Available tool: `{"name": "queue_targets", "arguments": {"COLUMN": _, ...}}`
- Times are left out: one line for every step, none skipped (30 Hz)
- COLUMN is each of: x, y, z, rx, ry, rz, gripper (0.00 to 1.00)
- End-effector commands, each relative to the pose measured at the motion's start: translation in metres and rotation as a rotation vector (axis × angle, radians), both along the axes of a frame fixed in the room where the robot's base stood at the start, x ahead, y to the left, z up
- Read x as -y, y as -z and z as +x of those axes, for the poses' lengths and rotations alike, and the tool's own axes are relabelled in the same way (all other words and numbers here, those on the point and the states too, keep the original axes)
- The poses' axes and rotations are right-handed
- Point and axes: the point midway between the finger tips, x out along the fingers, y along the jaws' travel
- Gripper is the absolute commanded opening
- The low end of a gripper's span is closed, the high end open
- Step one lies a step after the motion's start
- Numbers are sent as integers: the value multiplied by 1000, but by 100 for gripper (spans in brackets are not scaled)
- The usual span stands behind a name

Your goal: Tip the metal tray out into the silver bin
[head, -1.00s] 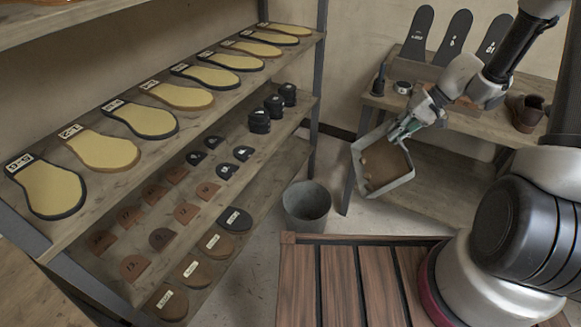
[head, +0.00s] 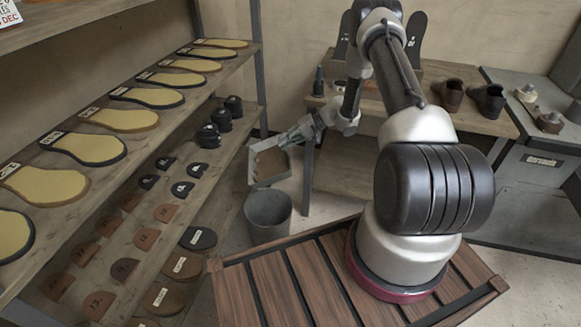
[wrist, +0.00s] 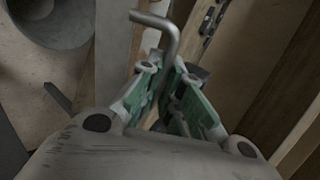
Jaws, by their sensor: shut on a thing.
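The metal tray (head: 252,172) is grey and shallow, with brown contents (head: 270,161) inside. In the head view it hangs tilted, its open side facing the camera. My gripper (head: 297,137) is shut on the tray's upper right edge. The silver bin (head: 268,219) is a round grey bucket on the floor, just below the tray in the head view. The bin also shows in the wrist view (wrist: 58,28), at the upper left. There my green-padded fingers (wrist: 168,88) are close together near a bent metal rod (wrist: 158,28). The bin's inside is mostly hidden.
A shelf rack (head: 165,122) with soles and heel pieces stands left of the bin. A wooden bench (head: 465,122) with shoes (head: 450,95) stands behind my arm. A grey cabinet (head: 540,180) is at the right. Some floor shows around the bin.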

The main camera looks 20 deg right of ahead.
Motion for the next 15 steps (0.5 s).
{"name": "queue_targets", "arguments": {"x": 3, "y": 22, "z": 8, "rx": 5, "ry": 32, "rz": 38, "gripper": 0}}
{"name": "queue_targets", "arguments": {"x": 4, "y": 32, "z": 13, "rx": 13, "ry": 52, "rz": 61, "gripper": 0}}
{"name": "queue_targets", "arguments": {"x": 7, "y": 47, "z": 20, "rx": 26, "ry": 81, "rz": 90, "gripper": 0}}
{"name": "queue_targets", "arguments": {"x": 9, "y": 58, "z": 24, "rx": 34, "ry": 103, "rz": 112, "gripper": 0}}
{"name": "queue_targets", "arguments": {"x": 11, "y": 69, "z": 27, "rx": 44, "ry": 124, "rz": 135, "gripper": 0}}
{"name": "queue_targets", "arguments": {"x": 14, "y": 84, "z": 31, "rx": 58, "ry": 153, "rz": 162, "gripper": 0}}
{"name": "queue_targets", "arguments": {"x": 16, "y": 94, "z": 34, "rx": 68, "ry": 175, "rz": 182, "gripper": 0}}
{"name": "queue_targets", "arguments": {"x": 18, "y": 104, "z": 36, "rx": 80, "ry": 196, "rz": 200, "gripper": 0}}
{"name": "queue_targets", "arguments": {"x": 21, "y": 117, "z": 38, "rx": 95, "ry": 222, "rz": 223, "gripper": 0}}
{"name": "queue_targets", "arguments": {"x": 23, "y": 125, "z": 39, "rx": 106, "ry": 241, "rz": 239, "gripper": 0}}
{"name": "queue_targets", "arguments": {"x": 25, "y": 133, "z": 40, "rx": 116, "ry": 259, "rz": 254, "gripper": 0}}
{"name": "queue_targets", "arguments": {"x": 27, "y": 143, "z": 40, "rx": 130, "ry": 281, "rz": 271, "gripper": 0}}
{"name": "queue_targets", "arguments": {"x": 29, "y": 149, "z": 40, "rx": 138, "ry": 293, "rz": 280, "gripper": 0}}
{"name": "queue_targets", "arguments": {"x": 30, "y": 155, "z": 39, "rx": 146, "ry": 307, "rz": 290, "gripper": 0}}
{"name": "queue_targets", "arguments": {"x": 32, "y": 161, "z": 39, "rx": 155, "ry": 321, "rz": 301, "gripper": 0}}
